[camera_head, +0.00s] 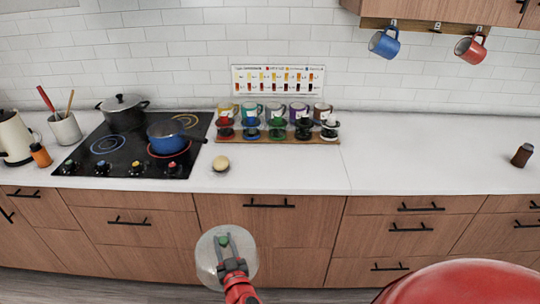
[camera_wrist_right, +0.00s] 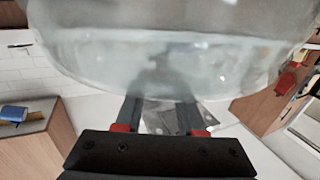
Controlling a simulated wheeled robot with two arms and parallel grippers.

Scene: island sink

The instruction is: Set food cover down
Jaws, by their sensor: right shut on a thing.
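The food cover (camera_head: 207,262) is a clear, round dome, held in front of the counter's drawers, below the countertop edge. A small green knob (camera_head: 224,240) shows at its middle. My right gripper (camera_head: 226,246) is shut on the cover at the knob. In the right wrist view the clear dome (camera_wrist_right: 170,50) fills the upper part, in front of my right gripper's fingers (camera_wrist_right: 160,115). The exact grip is hidden by the blurred dome. My left gripper is not in view.
The white countertop (camera_head: 290,175) has free room in the middle and at right. A small yellowish round item (camera_head: 220,163) lies near the front edge. A mug rack (camera_head: 275,136), a cooktop with a blue pan (camera_head: 168,138) and a dark pot (camera_head: 122,112) stand behind and left.

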